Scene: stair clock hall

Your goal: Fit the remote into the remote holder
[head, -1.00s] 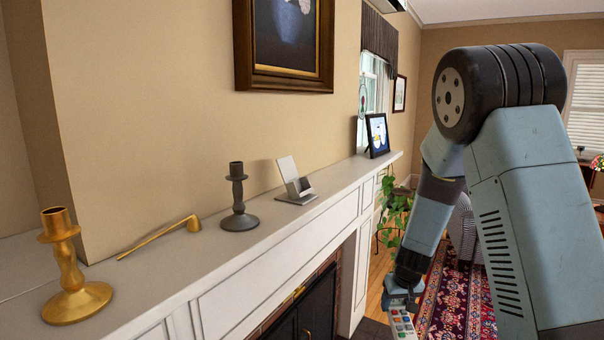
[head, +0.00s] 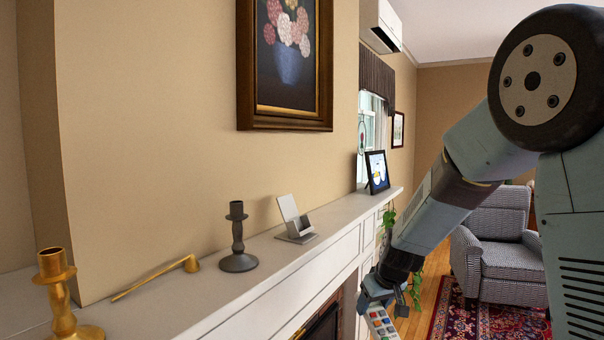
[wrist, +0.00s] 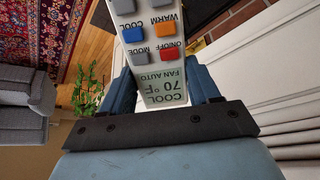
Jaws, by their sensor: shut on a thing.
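The remote (head: 380,321) is a white handset with coloured buttons and a small display, held in my gripper (head: 378,290) in front of the mantel. In the wrist view the remote (wrist: 150,50) lies between my two blue fingers (wrist: 165,88), its display end towards the palm. My gripper is shut on it. The remote holder (head: 298,236), a small grey stand with a white sloped back and a front pocket, stands on the mantel shelf. My gripper is to its right and lower in the head view, apart from it. The remote's far end is cut off in the wrist view.
Bare shelf lies between holder and picture. A striped armchair (head: 500,245) stands on the right.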

